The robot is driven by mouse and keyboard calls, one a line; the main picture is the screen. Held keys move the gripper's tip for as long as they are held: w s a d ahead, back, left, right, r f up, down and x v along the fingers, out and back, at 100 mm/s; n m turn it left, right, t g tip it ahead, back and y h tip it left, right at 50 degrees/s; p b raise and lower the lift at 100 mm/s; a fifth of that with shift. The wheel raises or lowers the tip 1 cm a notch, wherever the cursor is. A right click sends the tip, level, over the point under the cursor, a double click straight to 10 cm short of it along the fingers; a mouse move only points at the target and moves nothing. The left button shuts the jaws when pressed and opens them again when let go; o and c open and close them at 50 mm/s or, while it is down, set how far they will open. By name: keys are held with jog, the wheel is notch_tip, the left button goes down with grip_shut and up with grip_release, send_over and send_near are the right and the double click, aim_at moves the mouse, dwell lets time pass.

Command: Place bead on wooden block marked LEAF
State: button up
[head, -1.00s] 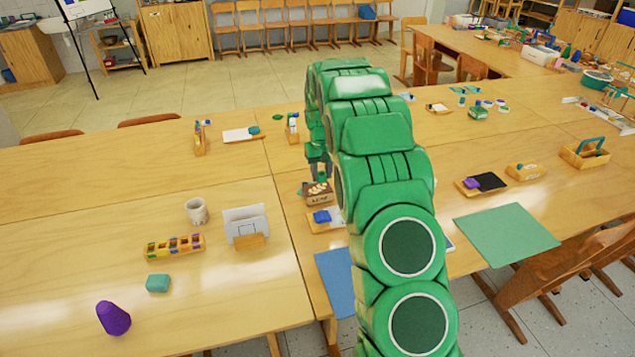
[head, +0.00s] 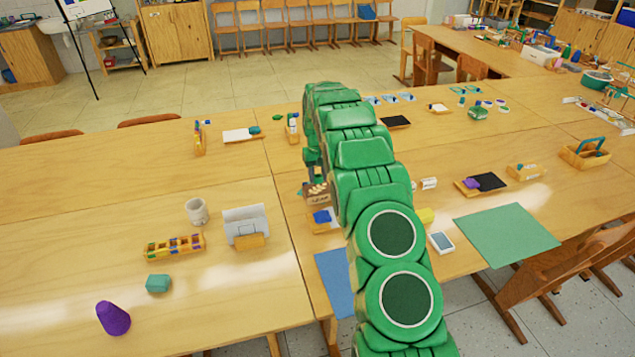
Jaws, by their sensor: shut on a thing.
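A small brown wooden block (head: 319,198) stands on the table just left of my arm. It has dark lettering on its front, too small to read surely, and pale rounded pieces on top. My gripper (head: 314,176) points down just above and behind this block, partly covered by my own green arm. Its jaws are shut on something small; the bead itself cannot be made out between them. I cannot tell whether the held bead touches the block.
A blue piece on a white card (head: 322,217) lies in front of the block, with a blue sheet (head: 335,282) nearer. A white holder (head: 245,228), a cup (head: 197,211) and a purple cone (head: 113,318) stand to the left. A green sheet (head: 506,236) lies right.

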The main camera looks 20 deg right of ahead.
aim_at(317, 189)
jog(key=shift+w+f, duration=0.1)
jog(key=shift+w, duration=0.05)
jog(key=shift+w+d+f, duration=0.1)
jog(key=shift+w+f, duration=0.15)
jog(key=shift+f, duration=1.6)
jog(key=shift+f, duration=0.1)
jog(key=o, duration=1)
